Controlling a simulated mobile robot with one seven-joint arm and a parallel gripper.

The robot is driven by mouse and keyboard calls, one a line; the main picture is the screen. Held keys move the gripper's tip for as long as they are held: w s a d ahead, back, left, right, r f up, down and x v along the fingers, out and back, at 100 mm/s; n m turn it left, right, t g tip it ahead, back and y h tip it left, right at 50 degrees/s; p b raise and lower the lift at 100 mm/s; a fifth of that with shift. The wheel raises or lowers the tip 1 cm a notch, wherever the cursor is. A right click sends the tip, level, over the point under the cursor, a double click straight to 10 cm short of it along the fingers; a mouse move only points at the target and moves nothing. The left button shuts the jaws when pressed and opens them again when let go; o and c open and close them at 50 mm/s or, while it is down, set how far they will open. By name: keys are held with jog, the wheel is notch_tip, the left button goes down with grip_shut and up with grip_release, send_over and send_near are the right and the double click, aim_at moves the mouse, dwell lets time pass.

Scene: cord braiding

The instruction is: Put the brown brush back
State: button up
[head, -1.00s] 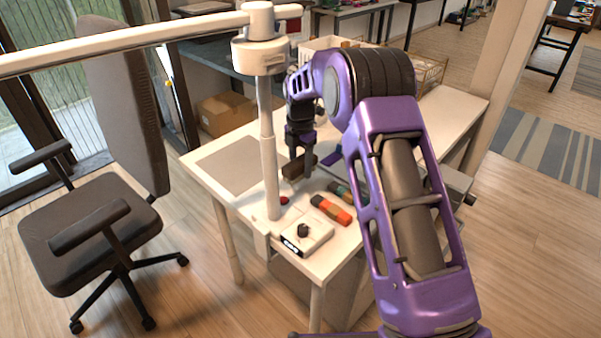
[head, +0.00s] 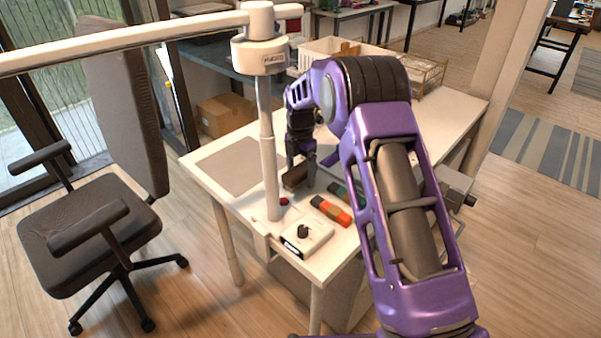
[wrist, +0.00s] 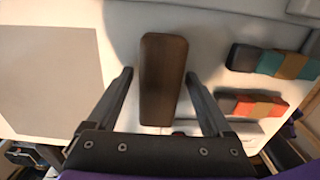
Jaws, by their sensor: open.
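The brown brush (wrist: 162,75) lies on the white table in the wrist view, its long side pointing away from my gripper. It also shows in the head view (head: 294,178), partly hidden by my gripper. My gripper (wrist: 160,82) is open, with one finger on each side of the brush and a gap visible on both sides. In the head view my gripper (head: 300,168) is low over the table at the brush. Whether the fingers touch the table cannot be told.
A grey mat (wrist: 48,80) lies left. A white post (head: 268,150) and a control box with a knob (head: 304,236) stand close by.

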aim_at(300, 168)
notch_tip(300, 168, up, 12)
jog(key=p, duration=0.1)
jog(key=shift+r+p, duration=0.15)
jog(key=shift+p, duration=0.25)
